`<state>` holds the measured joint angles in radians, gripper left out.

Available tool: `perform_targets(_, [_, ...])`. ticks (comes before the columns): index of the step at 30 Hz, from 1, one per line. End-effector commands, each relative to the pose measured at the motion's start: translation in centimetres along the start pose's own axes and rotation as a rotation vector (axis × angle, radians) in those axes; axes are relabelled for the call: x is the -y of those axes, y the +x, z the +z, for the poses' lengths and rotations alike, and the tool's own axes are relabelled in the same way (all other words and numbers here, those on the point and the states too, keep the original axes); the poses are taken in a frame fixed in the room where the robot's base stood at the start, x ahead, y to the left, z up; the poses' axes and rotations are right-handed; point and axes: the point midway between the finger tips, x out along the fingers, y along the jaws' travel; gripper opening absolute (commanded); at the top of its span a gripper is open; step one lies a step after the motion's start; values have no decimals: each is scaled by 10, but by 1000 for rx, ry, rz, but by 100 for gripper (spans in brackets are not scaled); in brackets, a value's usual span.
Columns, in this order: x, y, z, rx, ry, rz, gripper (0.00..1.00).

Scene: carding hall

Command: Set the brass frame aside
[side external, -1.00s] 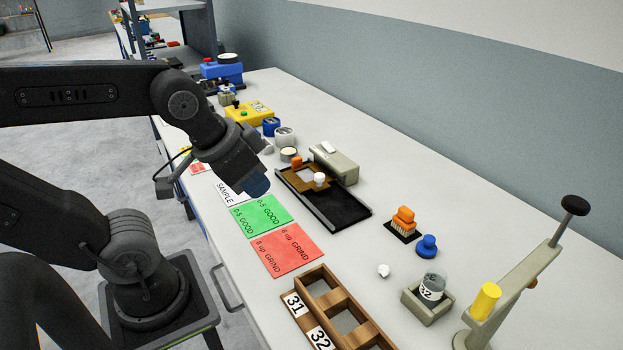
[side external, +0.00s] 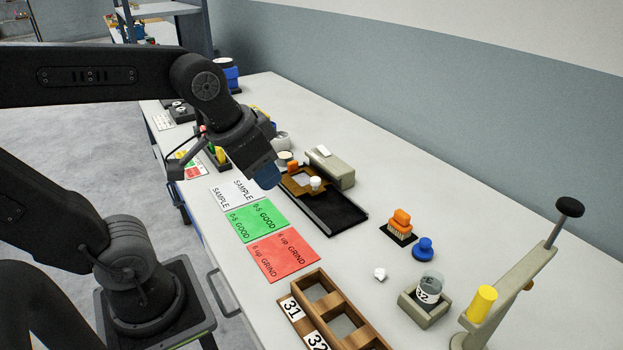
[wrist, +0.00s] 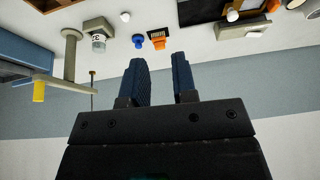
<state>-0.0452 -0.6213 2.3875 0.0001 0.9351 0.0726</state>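The brass frame (side external: 290,183) is a flat brown-gold piece with an opening, lying on the upper end of a black tray (side external: 337,212). A white knob (side external: 315,183) stands at its near right edge, and an orange piece (side external: 292,167) is at its far side. My gripper (side external: 266,176) is above the bench just left of the frame, apart from it, and partly covers the frame's left end. In the wrist view my gripper (wrist: 160,76) has its two blue fingers spread with nothing between them. The black tray (wrist: 202,10) shows at that view's top edge.
A grey-beige box (side external: 334,168) stands close behind the tray. Green (side external: 256,221) and red (side external: 284,256) cards lie left of it. An orange brush (side external: 400,222), blue knob (side external: 423,248) and wooden rack (side external: 337,312) are nearer. Bare bench lies right of the tray.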

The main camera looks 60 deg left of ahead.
Motion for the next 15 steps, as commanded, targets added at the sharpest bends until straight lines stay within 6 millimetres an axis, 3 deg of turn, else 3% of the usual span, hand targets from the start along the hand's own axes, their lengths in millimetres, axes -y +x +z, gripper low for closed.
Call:
perform_targets(3, [20, 8, -41, 75, 32, -16, 37])
perform_targets(9, [66, 39, -104, 202, 101, -17, 56])
perform_targets(15, [124, 90, -149, 320, 162, 15, 56])
